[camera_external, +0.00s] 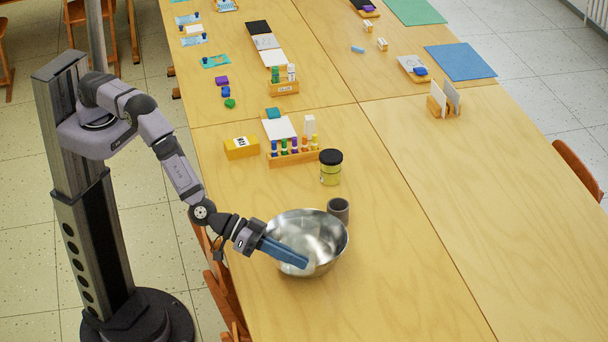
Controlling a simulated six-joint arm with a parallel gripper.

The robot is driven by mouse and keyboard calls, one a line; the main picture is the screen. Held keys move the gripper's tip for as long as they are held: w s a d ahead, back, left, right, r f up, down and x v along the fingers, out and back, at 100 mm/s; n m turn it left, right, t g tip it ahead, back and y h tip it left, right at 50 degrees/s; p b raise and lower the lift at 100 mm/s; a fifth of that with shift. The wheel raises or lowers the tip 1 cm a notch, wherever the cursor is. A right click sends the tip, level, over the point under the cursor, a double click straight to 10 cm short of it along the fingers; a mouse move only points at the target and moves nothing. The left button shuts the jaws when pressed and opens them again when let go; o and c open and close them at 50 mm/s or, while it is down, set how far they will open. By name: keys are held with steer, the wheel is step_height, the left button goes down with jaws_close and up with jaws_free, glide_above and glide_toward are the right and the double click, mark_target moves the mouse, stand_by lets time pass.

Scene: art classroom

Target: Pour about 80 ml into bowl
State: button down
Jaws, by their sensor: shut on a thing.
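A shiny metal bowl (329,241) stands on the wooden table near its left edge. My gripper (262,243) is at the bowl's left side and is shut on a long blue box-like object (287,252). The blue object is tilted, with its far end lower and over the bowl's inside. I cannot see its opening or any stream of liquid. The level inside the bowl cannot be made out. A grey cup (338,210) stands upright just behind the bowl at its right, very close to the rim.
A green jar with a black lid (331,168), a wooden rack of coloured bottles (293,157) and a yellow box (241,147) stand behind the bowl. Chairs (222,290) stand along the left table edge. The table right of the bowl (420,270) is clear.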

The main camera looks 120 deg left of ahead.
mark_target(297, 233)
steer(key=shift+a+r+n+b, duration=0.1)
steer(key=shift+a+n+b, duration=0.2)
steer(key=shift+s+a+r+n+t+h+b, duration=0.2)
steer(key=shift+a+r+n+h+b, duration=0.15)
steer(key=shift+r+b, duration=0.2)
steer(key=shift+s+a+r+n+t+h+b, duration=0.15)
steer(key=shift+s+a+r+n+b, duration=0.1)
steer(key=shift+a+r+b, duration=0.2)
steer(key=b, duration=0.2)
steer(key=a+f+n+b, duration=0.1)
steer(key=b, duration=0.1)
steer(key=shift+s+f+t+b, duration=0.2)
steer(key=shift+f+t+b, duration=0.05)
steer(key=shift+b, duration=0.15)
steer(key=shift+a+r+n+h+b, duration=0.3)
steer(key=shift+h+b, duration=0.1)
steer(key=shift+b, duration=0.1)
steer(key=shift+r, duration=0.35)
steer(key=shift+s+a+r+n+t+b, duration=0.2)
steer(key=shift+s+r+n+t+b, duration=0.1)
steer(key=shift+n+b, duration=0.15)
steer(key=shift+a+n, duration=0.2)
steer(key=shift+n, duration=0.05)
steer(key=shift+a+r+b, duration=0.1)
steer(key=shift+b, duration=0.35)
